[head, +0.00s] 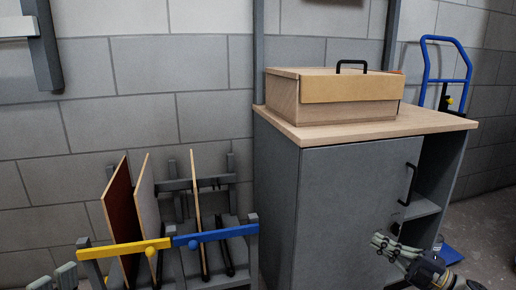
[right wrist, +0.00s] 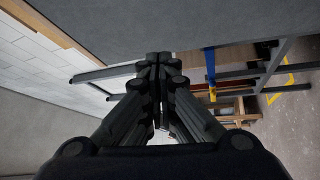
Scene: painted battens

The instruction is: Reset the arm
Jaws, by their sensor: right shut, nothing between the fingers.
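My right gripper (head: 382,243) is at the lower right of the head view, in front of the grey cabinet (head: 345,215). Its fingers are shut with nothing between them. In the right wrist view the closed fingertips (right wrist: 160,62) meet near the middle. Two fingertips of my left gripper (head: 53,279) show at the bottom left corner of the head view. The rest of it is cut off, and I cannot tell whether it is open.
A rack with a yellow batten (head: 122,250) and a blue batten (head: 215,236) holds upright panels (head: 120,205) at left. A blue hand truck (head: 424,65) stands behind at right.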

